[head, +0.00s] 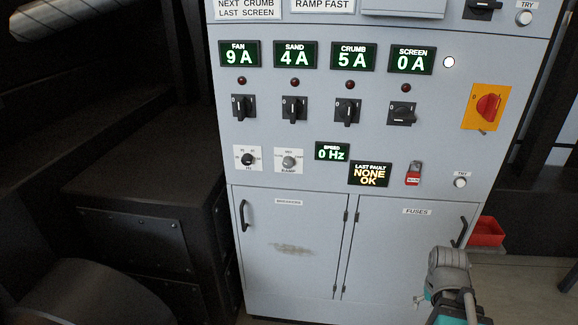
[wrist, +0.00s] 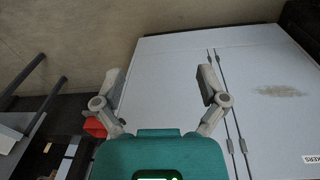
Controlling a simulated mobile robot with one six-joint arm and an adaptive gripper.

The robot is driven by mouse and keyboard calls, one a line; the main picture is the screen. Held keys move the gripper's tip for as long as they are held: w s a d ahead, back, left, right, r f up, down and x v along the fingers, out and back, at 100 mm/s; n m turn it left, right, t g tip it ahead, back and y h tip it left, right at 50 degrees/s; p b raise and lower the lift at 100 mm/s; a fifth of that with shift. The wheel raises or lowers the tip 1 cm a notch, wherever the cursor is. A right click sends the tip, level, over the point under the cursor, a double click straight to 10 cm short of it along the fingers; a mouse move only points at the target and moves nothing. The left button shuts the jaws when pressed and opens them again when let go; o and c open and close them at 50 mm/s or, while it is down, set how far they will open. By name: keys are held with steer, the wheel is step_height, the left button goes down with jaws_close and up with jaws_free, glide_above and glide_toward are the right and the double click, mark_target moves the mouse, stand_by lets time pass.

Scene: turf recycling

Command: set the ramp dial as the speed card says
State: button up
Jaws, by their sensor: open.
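The ramp dial (head: 289,162) is a small knob on a white plate on the grey cabinet front, left of the speed display (head: 332,152), which reads 0 Hz. Its exact setting is too small to tell. A card at the top reads RAMP FAST (head: 322,6); its upper part is cut off by the frame. My arm shows at the lower right in the head view, in front of the fuses door, well below and right of the dial. In the wrist view my gripper (wrist: 162,88) is open and empty, its two fingers spread before the lower cabinet doors.
Another knob (head: 248,160) sits just left of the ramp dial. Above are several rotary switches and displays. A red bin (head: 486,232) stands beside the cabinet. Door handles protrude below.

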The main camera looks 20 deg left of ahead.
steer(key=w+a+r+n+t+h, duration=0.2)
steer(key=w+a+n+t+h, duration=0.15)
steer(key=w+a+n, duration=0.4)
steer(key=n+t+y+b, duration=0.2)
steer(key=n+t+y, duration=0.9)
steer(key=n, duration=1.9)
glide_toward(287, 165)
steer(key=s+f+t+h, duration=0.1)
steer(key=s+t+h, duration=0.1)
steer(key=s, duration=0.2)
steer(key=shift+a+f, duration=0.2)
steer(key=shift+a, duration=0.15)
steer(key=shift+w, duration=0.15)
steer(key=x, duration=1.3)
steer(key=shift+w+r, duration=0.15)
steer(key=shift+w, duration=0.15)
steer(key=shift+d, duration=0.1)
steer(key=c, duration=1.2)
